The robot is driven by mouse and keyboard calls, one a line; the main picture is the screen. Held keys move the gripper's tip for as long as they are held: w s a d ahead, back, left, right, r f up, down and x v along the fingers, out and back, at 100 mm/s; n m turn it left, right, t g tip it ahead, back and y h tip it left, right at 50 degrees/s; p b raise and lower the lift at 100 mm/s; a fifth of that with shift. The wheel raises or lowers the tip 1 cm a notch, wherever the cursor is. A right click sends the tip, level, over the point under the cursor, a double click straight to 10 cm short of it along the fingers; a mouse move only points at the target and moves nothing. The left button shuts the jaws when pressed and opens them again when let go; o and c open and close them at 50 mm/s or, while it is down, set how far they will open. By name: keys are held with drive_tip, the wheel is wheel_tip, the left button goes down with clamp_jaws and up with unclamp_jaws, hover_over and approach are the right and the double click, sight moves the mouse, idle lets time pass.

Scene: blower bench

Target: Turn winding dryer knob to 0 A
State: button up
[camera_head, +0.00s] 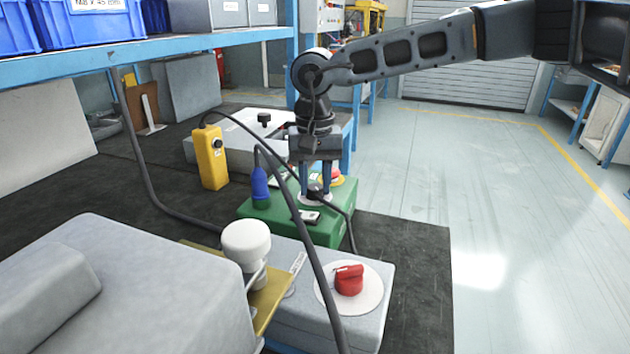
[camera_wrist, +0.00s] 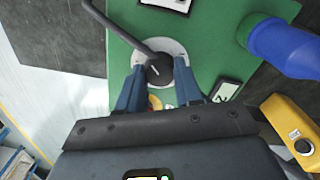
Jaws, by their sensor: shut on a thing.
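A green box (camera_head: 262,213) stands on the dark mat and bears a black knob (camera_wrist: 159,70) with a white pointer line, on a round pale dial plate (camera_wrist: 178,50). The dial's marks are too small to read. A small display (camera_wrist: 226,92) sits beside the dial; it also shows in the head view (camera_head: 310,216). My gripper (camera_head: 316,194) points down over the box, its two blue fingers (camera_wrist: 158,84) shut on the black knob from both sides. In the head view the fingers mostly hide the knob.
A red knob (camera_head: 348,279) on a grey box stands nearer. A blue connector (camera_head: 260,187) and a yellow pendant (camera_head: 211,157) stand to the left. A red button (camera_head: 330,173) is behind my fingers. A dark cable (camera_head: 299,219) crosses close in front of the gripper.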

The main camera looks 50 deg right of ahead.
sight(315, 186)
drive_tip(key=o, duration=1)
drive_tip(key=shift+o, duration=0.2)
drive_tip(key=shift+r+p, duration=0.3)
drive_tip(key=shift+r, duration=3.65)
